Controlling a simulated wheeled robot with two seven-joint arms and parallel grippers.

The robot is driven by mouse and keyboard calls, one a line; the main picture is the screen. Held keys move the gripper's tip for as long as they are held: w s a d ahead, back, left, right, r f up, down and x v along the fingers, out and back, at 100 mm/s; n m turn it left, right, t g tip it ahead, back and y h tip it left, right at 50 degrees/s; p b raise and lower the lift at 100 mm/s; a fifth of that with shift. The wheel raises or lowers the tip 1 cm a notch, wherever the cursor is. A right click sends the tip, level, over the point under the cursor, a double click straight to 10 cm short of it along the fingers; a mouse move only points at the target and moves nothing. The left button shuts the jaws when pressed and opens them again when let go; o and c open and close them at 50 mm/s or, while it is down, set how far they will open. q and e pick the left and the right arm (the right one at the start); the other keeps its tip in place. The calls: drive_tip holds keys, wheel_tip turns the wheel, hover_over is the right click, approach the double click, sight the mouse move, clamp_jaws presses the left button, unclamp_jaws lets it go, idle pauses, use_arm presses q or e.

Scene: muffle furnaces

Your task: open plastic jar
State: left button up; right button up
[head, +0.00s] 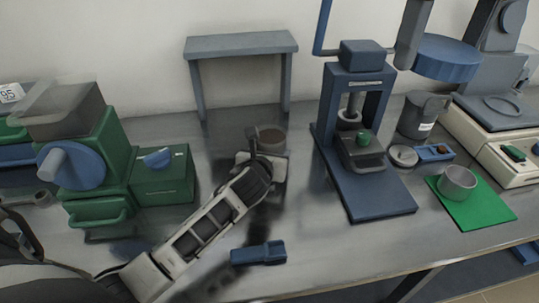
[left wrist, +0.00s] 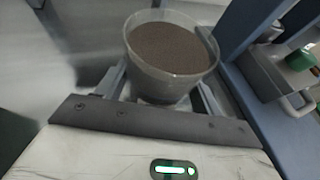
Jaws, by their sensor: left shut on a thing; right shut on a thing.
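An open-topped, translucent plastic jar (head: 271,138) filled with brown powder stands upright near the back middle of the bench. In the left wrist view the jar (left wrist: 170,72) shows its open rim and no lid on it. My left gripper (head: 267,155) is shut on the jar's lower part, with one finger on each side of it in the left wrist view (left wrist: 163,93). The jar's base is hidden by the gripper. My right gripper is not in view, so what it holds cannot be seen.
A blue press (head: 362,195) stands right of the jar, and a green machine (head: 100,165) stands left. A blue shelf (head: 240,45) is behind. A blue tool (head: 258,253) lies in front. A grey canister (head: 420,113), a round lid (head: 403,155) and a cup (head: 457,183) are farther right.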

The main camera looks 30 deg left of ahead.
use_arm(q)
drive_tip(key=shift+f, duration=0.1)
drive_tip(key=o, duration=1.9)
drive_tip(key=shift+f, duration=0.1)
